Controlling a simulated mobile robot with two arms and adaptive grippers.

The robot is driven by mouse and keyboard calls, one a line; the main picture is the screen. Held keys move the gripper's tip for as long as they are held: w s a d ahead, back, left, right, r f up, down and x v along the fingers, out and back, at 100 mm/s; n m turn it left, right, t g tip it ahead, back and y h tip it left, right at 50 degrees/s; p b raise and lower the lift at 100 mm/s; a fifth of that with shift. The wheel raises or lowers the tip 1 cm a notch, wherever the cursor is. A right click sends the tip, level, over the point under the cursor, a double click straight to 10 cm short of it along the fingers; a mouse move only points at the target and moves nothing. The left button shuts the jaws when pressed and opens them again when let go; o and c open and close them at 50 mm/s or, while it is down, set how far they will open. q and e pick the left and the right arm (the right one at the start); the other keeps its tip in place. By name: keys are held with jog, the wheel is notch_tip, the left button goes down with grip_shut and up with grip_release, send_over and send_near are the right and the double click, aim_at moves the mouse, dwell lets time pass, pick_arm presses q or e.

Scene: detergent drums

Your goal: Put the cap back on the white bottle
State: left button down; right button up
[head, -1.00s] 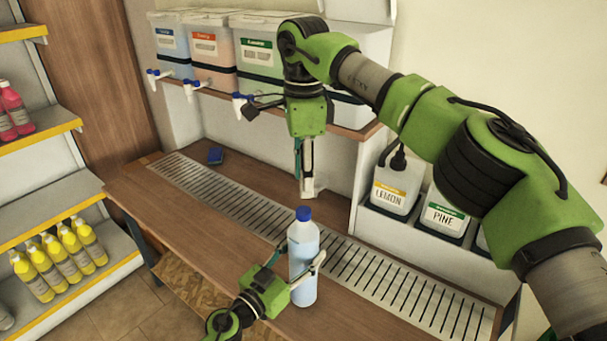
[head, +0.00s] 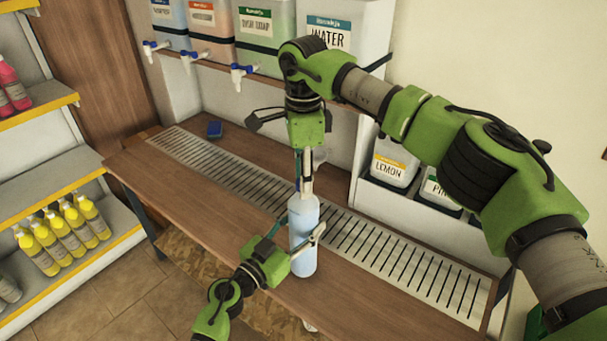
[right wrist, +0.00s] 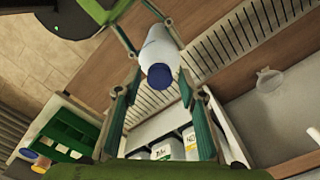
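The pale white-blue bottle (head: 304,250) stands upright at the front edge of the slotted drain strip. My left gripper (head: 300,230) has its fingers on both sides of the bottle's body and appears shut on it. My right gripper (head: 305,190) points down right over the bottle's top and hides the cap in the head view. In the right wrist view the blue cap (right wrist: 160,76) sits at the mouth end of the bottle (right wrist: 157,47). My right fingers (right wrist: 160,78) stand apart on either side of the cap, with gaps. How firmly the cap sits is not visible.
The wooden counter (head: 230,240) has clear room to the left. Drums with taps, one labelled water (head: 340,30), stand on the shelf above. Lemon (head: 393,165) and pine containers stand at right. A shelf of yellow bottles (head: 62,235) is at left.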

grip_shut()
jog(key=m, duration=0.6)
jog(key=shift+m, duration=0.4)
jog(key=m, duration=0.3)
jog(key=shift+m, duration=0.3)
jog(key=m, duration=0.4)
jog(key=shift+m, duration=0.3)
jog(key=shift+o, duration=1.4)
grip_release()
